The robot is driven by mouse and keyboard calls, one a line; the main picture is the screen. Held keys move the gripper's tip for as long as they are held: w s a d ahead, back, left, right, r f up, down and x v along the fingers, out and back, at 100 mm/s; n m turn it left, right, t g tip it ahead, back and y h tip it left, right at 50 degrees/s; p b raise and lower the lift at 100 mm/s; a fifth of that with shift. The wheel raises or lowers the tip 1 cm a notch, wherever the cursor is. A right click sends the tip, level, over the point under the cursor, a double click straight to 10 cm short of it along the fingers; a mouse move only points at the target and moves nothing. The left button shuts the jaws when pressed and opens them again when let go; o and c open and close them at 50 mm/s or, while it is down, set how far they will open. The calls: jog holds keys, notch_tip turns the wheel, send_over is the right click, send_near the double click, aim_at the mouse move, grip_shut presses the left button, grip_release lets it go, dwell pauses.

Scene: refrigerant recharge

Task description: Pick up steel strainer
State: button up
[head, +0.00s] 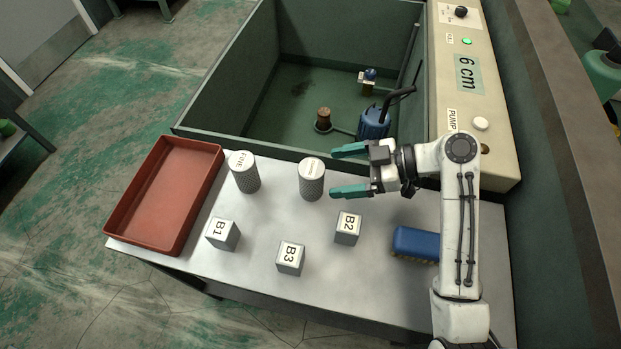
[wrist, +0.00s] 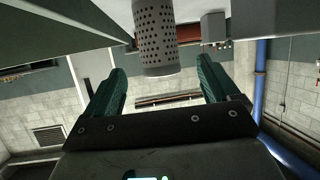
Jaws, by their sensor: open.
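Two grey perforated metal cylinders with white labelled tops stand upright on the steel table. The left strainer (head: 246,174) has a label that seems to read FINE. The right strainer (head: 312,181) has a label too small to read surely. I cannot tell which one the task calls the steel strainer. My gripper (head: 335,172) is open, with its teal fingers pointing left at the right strainer. In the wrist view, a perforated cylinder (wrist: 156,38) lies ahead, between the lines of the two open fingers (wrist: 161,66). The fingers do not visibly grip it.
White-topped blocks B1 (head: 222,234), B3 (head: 290,259) and B2 (head: 347,229) stand in front of the strainers. A red tray (head: 160,205) lies at left, a blue block (head: 415,243) under my arm. Behind is a green tank (head: 215,98) with a blue pump (head: 373,124).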

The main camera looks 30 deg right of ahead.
aim_at(304, 176)
jog(key=p+x, duration=0.1)
jog(key=x, duration=0.8)
jog(key=shift+r, duration=0.1)
jog(key=shift+c, duration=0.4)
jog(key=c, duration=1.1)
jog(key=shift+r, duration=0.1)
